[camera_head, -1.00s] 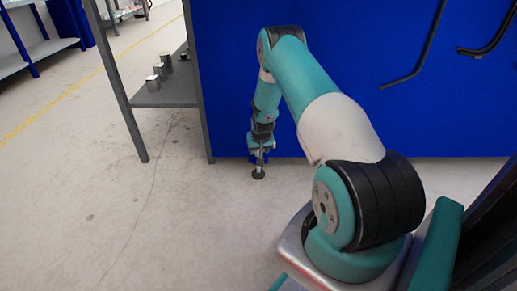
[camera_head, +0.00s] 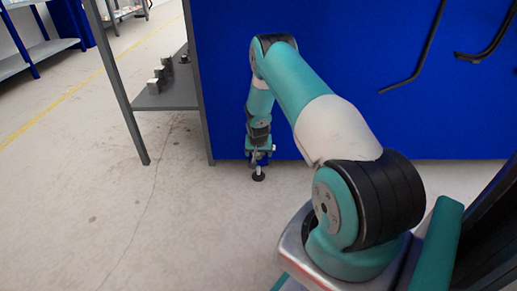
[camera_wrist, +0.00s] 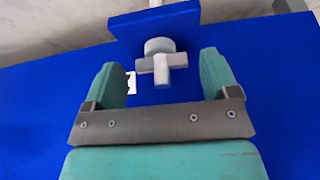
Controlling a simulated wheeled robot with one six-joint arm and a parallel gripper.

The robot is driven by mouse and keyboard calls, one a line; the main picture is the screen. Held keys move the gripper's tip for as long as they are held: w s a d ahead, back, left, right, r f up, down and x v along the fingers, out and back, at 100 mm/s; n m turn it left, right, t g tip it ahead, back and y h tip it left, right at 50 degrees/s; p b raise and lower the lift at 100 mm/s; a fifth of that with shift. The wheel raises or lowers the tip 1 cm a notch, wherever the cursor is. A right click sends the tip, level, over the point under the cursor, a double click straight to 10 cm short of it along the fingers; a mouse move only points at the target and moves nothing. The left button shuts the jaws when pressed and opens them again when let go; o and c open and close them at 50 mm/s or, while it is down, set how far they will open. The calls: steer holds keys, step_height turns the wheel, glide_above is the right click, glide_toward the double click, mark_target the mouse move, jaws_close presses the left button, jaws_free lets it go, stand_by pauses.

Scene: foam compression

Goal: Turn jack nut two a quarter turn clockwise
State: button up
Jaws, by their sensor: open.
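A light grey jack nut (camera_wrist: 159,63) with short arms sits on a threaded stem at a blue bracket (camera_wrist: 124,32) in the wrist view. I cannot tell its number from any marking. My gripper (camera_wrist: 158,66) is open, with one teal finger to the left of the nut and one to the right, both visibly apart from it. In the head view my gripper (camera_head: 259,148) is low by the blue cabinet (camera_head: 330,60), just above a round dark jack foot (camera_head: 258,177) on the floor. The nut is not clear there.
A grey shelf (camera_head: 165,97) with small metal blocks and a thin leg stands left of the cabinet. Black bent handles (camera_head: 418,62) hang on the cabinet face at the right. The pale floor (camera_head: 110,220) to the left is open.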

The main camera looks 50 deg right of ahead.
steer(key=p+v, duration=0.9)
steer(key=v, duration=0.8)
steer(key=shift+a+r, duration=0.1)
steer(key=shift+r, duration=0.05)
steer(key=a+r+n+y+p, duration=0.45)
steer(key=a+r+n, duration=0.25)
steer(key=a+r, duration=1.85)
steer(key=s+a+r+n+g+y+p, duration=0.1)
steer(key=s+a+r+n, duration=0.2)
steer(key=s+a+r, duration=0.35)
steer(key=s+a+r+n+g+y+p, duration=0.1)
steer(key=s+a+r+n, duration=0.25)
steer(key=s, duration=0.65)
steer(key=s+a+r+n+g+y+p, duration=0.1)
steer(key=s+a+r+n, duration=0.4)
steer(key=s, duration=0.3)
step_height(320, 180, up, 38)
steer(key=m+p, duration=0.1)
steer(key=p, duration=3.7)
steer(key=shift+w+a+f, duration=0.2)
steer(key=shift+w+a, duration=0.1)
steer(key=shift+a, duration=0.1)
steer(key=shift+m, duration=0.25)
